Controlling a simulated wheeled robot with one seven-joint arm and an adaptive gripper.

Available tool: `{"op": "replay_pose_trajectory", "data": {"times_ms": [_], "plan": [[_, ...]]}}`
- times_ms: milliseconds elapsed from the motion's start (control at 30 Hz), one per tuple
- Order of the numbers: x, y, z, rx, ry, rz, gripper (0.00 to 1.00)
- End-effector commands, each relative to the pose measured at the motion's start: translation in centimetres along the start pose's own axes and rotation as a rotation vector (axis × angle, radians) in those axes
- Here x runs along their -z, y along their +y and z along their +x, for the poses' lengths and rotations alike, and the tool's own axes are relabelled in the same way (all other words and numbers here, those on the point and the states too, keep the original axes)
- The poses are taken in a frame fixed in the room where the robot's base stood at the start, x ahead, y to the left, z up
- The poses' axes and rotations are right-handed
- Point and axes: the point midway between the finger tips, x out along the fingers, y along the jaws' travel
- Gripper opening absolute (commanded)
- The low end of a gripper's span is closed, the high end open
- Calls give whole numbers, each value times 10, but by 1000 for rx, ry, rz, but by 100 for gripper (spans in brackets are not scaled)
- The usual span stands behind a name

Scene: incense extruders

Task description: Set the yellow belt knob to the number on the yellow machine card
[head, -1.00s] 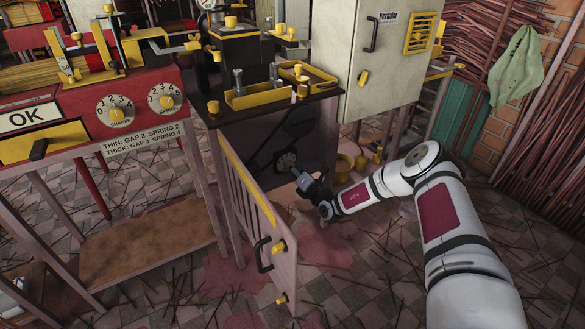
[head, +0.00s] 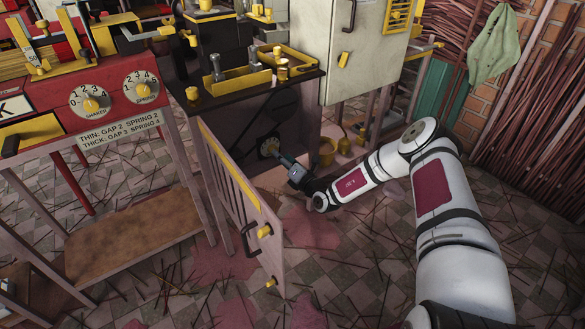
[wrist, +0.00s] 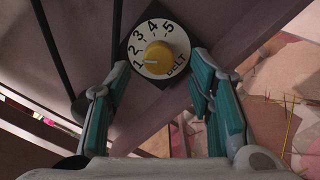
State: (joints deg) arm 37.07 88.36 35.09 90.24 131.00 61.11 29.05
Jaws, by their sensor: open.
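The yellow belt knob (wrist: 158,57) sits at the centre of a round white dial marked 1 to 5 and BELT. Its pale pointer mark faces left, towards the 1. The dial (head: 269,146) also shows in the head view, inside the dark recess behind an open door. My gripper (wrist: 160,72) is open, with one finger on each side of the dial and its tips apart from the knob. In the head view my gripper (head: 283,160) is close in front of the dial. I see no card that names a belt number.
The open door (head: 240,200) stands left of my gripper. A red machine (head: 120,80) carries shaker and spring dials and a THIN/THICK card (head: 119,131). Yellow pots (head: 328,153) stand on the floor right of the recess. Sticks litter the tiled floor.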

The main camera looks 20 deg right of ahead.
Motion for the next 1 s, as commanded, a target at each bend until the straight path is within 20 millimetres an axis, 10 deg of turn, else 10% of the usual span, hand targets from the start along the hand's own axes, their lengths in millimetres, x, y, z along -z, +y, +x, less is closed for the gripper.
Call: {"op": "replay_pose_trajectory", "data": {"times_ms": [400, 1000], "plan": [[0, -1, -71, 1, 0, 0, 48], [0, 0, -78, 0, 0, 0, 48]]}}
